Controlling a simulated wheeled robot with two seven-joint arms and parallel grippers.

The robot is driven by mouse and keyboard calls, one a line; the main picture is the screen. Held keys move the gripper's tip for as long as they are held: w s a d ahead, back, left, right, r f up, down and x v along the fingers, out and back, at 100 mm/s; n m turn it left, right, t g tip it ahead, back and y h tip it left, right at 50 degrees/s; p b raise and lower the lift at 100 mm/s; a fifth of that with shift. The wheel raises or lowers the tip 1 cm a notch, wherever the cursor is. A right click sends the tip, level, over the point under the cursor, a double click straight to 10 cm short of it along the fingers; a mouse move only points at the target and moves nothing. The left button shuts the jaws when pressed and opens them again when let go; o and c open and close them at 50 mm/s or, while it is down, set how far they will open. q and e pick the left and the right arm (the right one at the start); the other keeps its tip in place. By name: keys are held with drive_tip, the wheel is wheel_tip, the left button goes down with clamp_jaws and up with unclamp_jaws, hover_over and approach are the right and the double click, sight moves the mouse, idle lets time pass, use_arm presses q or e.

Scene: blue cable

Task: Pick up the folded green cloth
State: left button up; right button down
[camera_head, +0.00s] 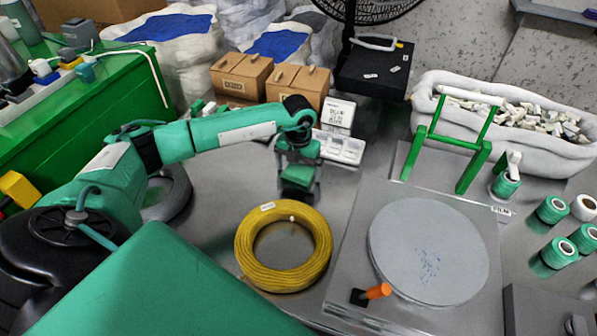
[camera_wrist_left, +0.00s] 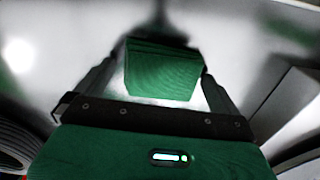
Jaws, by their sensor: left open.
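The folded green cloth (camera_wrist_left: 162,72) shows in the left wrist view as a small layered block on the grey surface. It lies between the two dark fingers of my left gripper (camera_wrist_left: 160,92), one on each side. The fingers are open; I cannot tell whether either touches the cloth. In the head view my left gripper (camera_head: 299,190) points down at the table, behind the yellow cable coil. There the gripper largely hides the cloth. My right gripper is not in view.
A yellow cable coil (camera_head: 247,262) lies in front of the gripper. A white tray (camera_head: 342,148) and cardboard boxes (camera_head: 296,84) stand behind it. To the right is a grey plate machine (camera_head: 348,285) with a green frame (camera_head: 445,142). A dark coil (camera_head: 172,200) lies left.

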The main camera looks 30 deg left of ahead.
sight(299, 169)
use_arm(q)
drive_tip(key=shift+c, duration=0.4)
drive_tip(key=c, duration=0.8)
drive_tip(key=shift+r, duration=0.15)
wheel_tip(299, 169, up, 20)
drive_tip(key=shift+f, duration=0.1)
